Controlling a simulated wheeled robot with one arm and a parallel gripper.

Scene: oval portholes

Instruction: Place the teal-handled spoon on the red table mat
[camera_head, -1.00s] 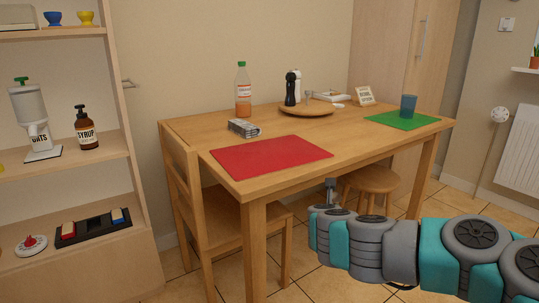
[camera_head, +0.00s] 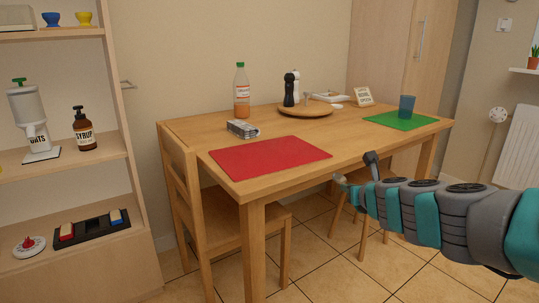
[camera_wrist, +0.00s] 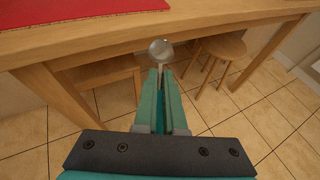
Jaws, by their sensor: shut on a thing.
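The red table mat (camera_head: 270,157) lies flat and empty on the near left part of the wooden table. Its edge shows at the top left of the wrist view (camera_wrist: 60,8). My gripper (camera_head: 352,184) is in front of the table's near edge, to the right of the mat and below the tabletop in the picture. In the wrist view my gripper (camera_wrist: 161,88) is shut on the spoon. The spoon's round metal bowl (camera_wrist: 161,50) sticks out beyond the fingertips, and its handle is mostly hidden between the teal fingers.
The wooden table (camera_head: 210,133) also bears a bottle (camera_head: 242,92), a small grey stack (camera_head: 242,128), a round board (camera_head: 305,111) with shakers, and a green mat (camera_head: 401,120) with a blue cup (camera_head: 407,106). A chair (camera_head: 185,180) and a stool (camera_wrist: 222,46) stand at the table.

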